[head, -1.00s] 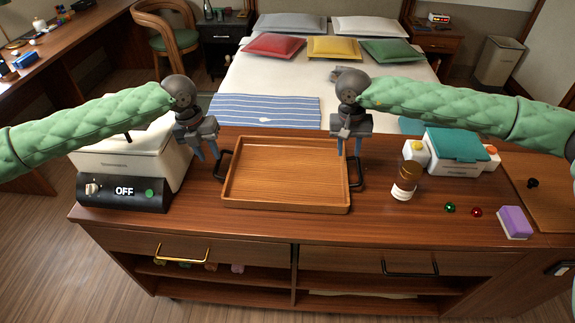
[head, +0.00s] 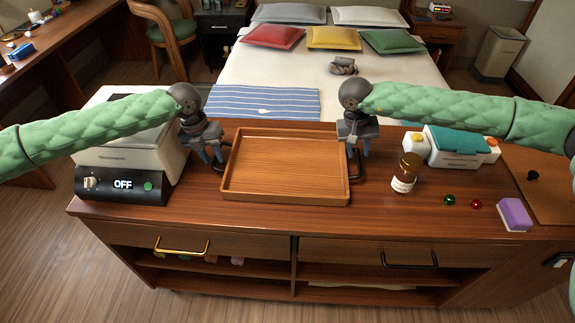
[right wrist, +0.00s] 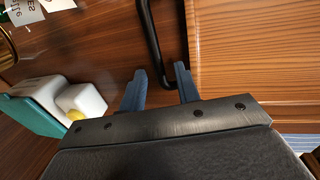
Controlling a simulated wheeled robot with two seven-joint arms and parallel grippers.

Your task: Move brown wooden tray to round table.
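The brown wooden tray (head: 285,168) lies flat on the wooden counter, empty, with a dark handle on each short side. My left gripper (head: 212,158) is at the left handle (head: 218,166), fingers apart and pointing down. My right gripper (head: 355,148) is at the right handle (head: 358,168), also pointing down. In the right wrist view, the right gripper's blue fingers (right wrist: 160,88) are apart, with the black handle (right wrist: 151,38) near the gap between them; the tray's edge (right wrist: 195,40) is to the right. I see no round table.
A white appliance with an OFF panel (head: 122,185) stands left of the tray. On the right are a brown bottle (head: 406,172), a teal-lidded box (head: 458,143), green and red balls, and a purple block (head: 514,214). A bed (head: 300,70) is behind the counter.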

